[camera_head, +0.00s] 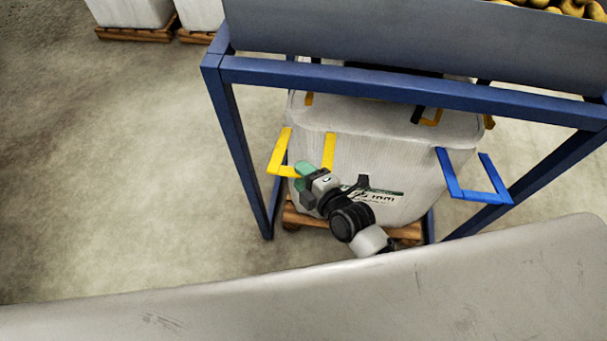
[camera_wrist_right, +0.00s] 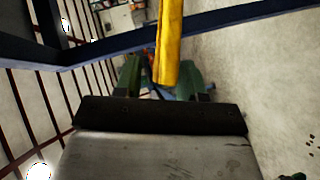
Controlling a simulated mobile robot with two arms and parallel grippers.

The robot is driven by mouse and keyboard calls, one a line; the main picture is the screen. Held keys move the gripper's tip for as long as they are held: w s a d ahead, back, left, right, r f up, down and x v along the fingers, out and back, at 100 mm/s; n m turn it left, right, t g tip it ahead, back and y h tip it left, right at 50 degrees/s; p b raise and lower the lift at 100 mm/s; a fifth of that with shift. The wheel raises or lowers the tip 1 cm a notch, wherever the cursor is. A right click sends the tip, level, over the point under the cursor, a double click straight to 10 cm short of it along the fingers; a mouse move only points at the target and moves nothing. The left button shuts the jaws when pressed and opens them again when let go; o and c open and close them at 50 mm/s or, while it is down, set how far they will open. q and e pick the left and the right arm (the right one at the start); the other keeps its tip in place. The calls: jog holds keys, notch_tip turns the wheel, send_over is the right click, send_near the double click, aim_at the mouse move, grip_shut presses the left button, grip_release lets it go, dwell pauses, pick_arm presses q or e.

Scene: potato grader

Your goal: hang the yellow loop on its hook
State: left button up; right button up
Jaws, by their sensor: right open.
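The yellow loop (camera_head: 281,168) sticks out from the front left corner of a big white bag (camera_head: 400,160) that stands under a blue frame. My right gripper (camera_head: 304,170), with green fingers, is at the loop's lower bar, near its right half. In the right wrist view the yellow loop (camera_wrist_right: 169,45) runs down between the two open green fingers of the right gripper (camera_wrist_right: 160,78); I cannot tell whether they touch it. The jaws are not closed on it. I cannot make out the loop's hook. My left gripper is not in view.
A blue loop (camera_head: 473,190) sticks out from the bag's right corner, near the right frame leg. The blue frame's beam (camera_head: 400,92) crosses above the bag, and its left leg (camera_head: 240,150) stands beside the yellow loop. The bag rests on a wooden pallet (camera_head: 295,217). Floor at left is clear.

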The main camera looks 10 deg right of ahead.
jog(key=shift+c, duration=0.4)
grip_shut()
jog(key=shift+m+g, duration=0.6)
jog(key=shift+g, duration=0.3)
jog(key=r+p, duration=0.1)
jog(key=p, duration=0.1)
jog(key=w+r+p, duration=0.1)
jog(key=r+p, duration=0.1)
jog(key=p, duration=0.1)
jog(key=w+r+p, duration=0.1)
jog(key=r+p, duration=0.1)
jog(key=shift+d, duration=0.35)
jog(key=w+d+r+m+g+p, duration=0.1)
jog(key=w+r+g+p, duration=0.1)
jog(key=w+r+p, duration=0.1)
jog(key=shift+w+d+r+m, duration=0.3)
jog(key=shift+w+r, duration=0.55)
jog(key=shift+w, duration=0.15)
